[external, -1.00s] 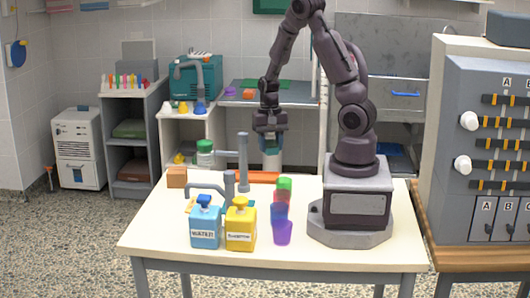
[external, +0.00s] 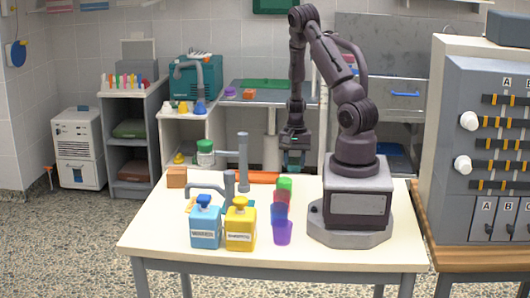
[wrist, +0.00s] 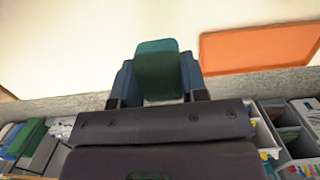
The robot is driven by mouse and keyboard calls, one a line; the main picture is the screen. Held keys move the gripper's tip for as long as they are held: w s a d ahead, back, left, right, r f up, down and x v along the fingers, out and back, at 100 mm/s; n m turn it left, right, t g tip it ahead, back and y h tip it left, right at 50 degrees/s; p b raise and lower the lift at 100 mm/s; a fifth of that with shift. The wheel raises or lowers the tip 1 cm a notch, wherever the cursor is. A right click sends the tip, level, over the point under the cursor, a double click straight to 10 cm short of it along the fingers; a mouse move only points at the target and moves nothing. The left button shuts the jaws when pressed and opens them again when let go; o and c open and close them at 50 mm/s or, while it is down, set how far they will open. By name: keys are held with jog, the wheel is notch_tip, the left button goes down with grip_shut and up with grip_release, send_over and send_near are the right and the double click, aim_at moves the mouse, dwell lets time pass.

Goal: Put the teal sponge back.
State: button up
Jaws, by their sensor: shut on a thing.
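The teal sponge (wrist: 157,70) is gripped between the two fingers of my gripper (wrist: 158,85) in the wrist view, with its end sticking out past the fingertips. In the external view my gripper (external: 294,158) points down near the far edge of the table (external: 345,259), left of my base. The sponge shows there only as a small teal patch (external: 294,166) at the fingertips. I cannot tell whether it touches the table.
A flat orange piece (external: 263,178) lies at the table's far edge, left of my gripper. Several coloured cups (external: 282,233) stand in a row in front. Blue (external: 205,226) and yellow (external: 240,228) bottles, grey spouts (external: 243,162) and a tan block (external: 177,177) are farther left.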

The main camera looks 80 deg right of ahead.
aim_at(294, 186)
jog(key=shift+f, duration=2.8)
jog(key=shift+f, duration=0.15)
jog(key=o, duration=0.9)
